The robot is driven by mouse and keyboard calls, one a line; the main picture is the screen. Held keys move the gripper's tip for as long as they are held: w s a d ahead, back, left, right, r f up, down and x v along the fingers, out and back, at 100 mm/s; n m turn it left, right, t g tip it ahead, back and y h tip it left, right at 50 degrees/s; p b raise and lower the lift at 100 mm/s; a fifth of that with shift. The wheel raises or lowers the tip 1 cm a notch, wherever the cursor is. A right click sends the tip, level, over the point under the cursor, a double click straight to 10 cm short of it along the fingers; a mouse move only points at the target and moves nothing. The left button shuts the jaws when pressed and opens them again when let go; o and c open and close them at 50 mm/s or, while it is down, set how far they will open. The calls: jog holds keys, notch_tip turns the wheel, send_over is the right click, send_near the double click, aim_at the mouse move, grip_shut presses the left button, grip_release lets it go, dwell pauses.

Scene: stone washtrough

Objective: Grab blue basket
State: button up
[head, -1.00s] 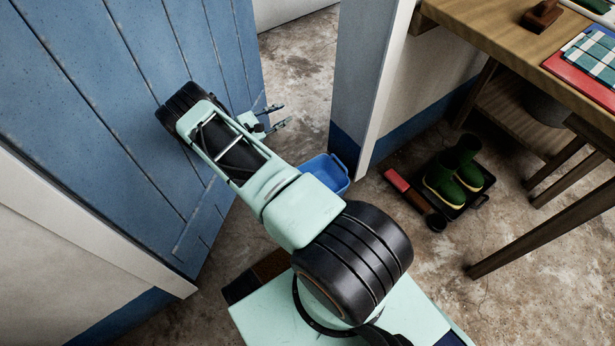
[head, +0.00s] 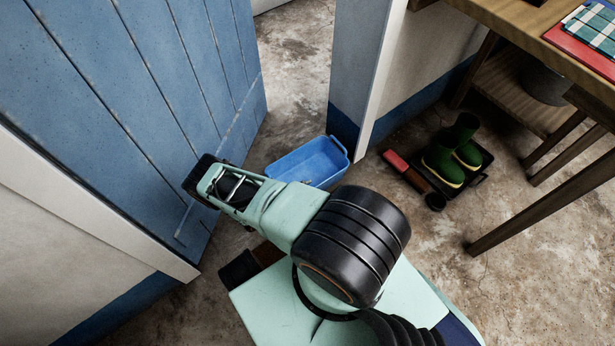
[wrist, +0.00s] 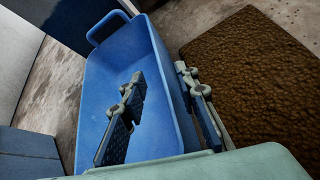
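The blue basket (head: 300,158) sits on the floor in the doorway, between the blue door and the door post. It is an open, empty-looking tub with a loop handle at one end. In the wrist view the basket (wrist: 102,82) fills the middle. My gripper (wrist: 160,82) is open there, with one finger over the inside of the basket and the other outside its right wall. The rim runs between the fingers. I cannot tell whether either finger touches it.
The blue door (head: 150,80) stands close at the left of my arm. The door post (head: 352,75) rises just behind the basket. A brown mat (wrist: 255,85) lies beside the basket. Green boots (head: 452,158) on a tray and a wooden table (head: 500,30) are to the right.

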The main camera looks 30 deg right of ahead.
aim_at(317, 187)
jog(key=b+x, duration=0.2)
jog(key=x, duration=0.3)
jog(key=shift+d, duration=0.15)
